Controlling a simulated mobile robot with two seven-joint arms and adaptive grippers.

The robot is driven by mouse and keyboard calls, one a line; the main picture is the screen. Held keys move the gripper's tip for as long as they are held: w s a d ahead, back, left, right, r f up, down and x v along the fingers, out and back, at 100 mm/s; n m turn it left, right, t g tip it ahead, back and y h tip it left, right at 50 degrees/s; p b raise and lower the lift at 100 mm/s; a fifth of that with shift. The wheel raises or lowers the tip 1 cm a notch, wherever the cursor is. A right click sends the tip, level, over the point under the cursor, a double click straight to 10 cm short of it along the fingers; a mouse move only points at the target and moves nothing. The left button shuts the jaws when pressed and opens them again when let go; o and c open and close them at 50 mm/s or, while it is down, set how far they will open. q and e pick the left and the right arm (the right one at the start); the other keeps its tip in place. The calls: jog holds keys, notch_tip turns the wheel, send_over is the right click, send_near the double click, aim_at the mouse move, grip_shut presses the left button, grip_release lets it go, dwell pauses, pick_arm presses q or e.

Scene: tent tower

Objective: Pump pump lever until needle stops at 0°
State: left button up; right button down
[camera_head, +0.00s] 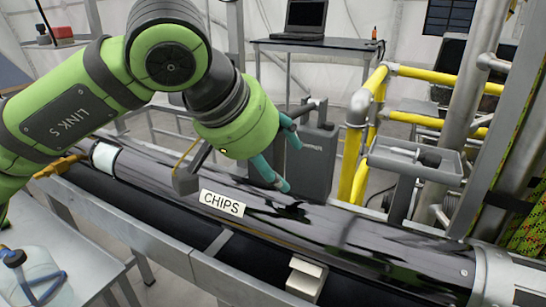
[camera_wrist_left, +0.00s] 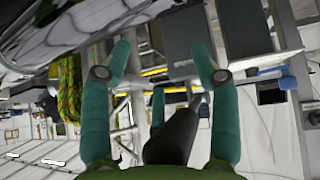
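My left gripper (camera_head: 288,164) reaches over the long dark tube from the left, with its teal fingers apart. A grey box (camera_head: 316,158) stands just behind the fingers, with a bar-like handle (camera_head: 306,109) on top; this may be the pump and its lever, but I cannot be sure. In the left wrist view, the open fingers (camera_wrist_left: 160,62) show with a dark tapered piece (camera_wrist_left: 176,135) low between them; I cannot tell whether it is the lever or whether they touch it. I cannot make out a needle or dial. My right gripper is not in view.
The glossy dark tube (camera_head: 345,228) with a "CHIPS" label (camera_head: 222,204) runs across the front. Yellow rails (camera_head: 353,160) and a grey tray (camera_head: 415,162) stand to the right. A table (camera_head: 335,45) with a laptop is behind. A bottle (camera_head: 38,280) is at lower left.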

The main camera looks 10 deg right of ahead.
pick_arm(q)
jog(key=shift+f, duration=0.1)
jog(key=v, duration=1.2)
jog(key=shift+a, duration=0.1)
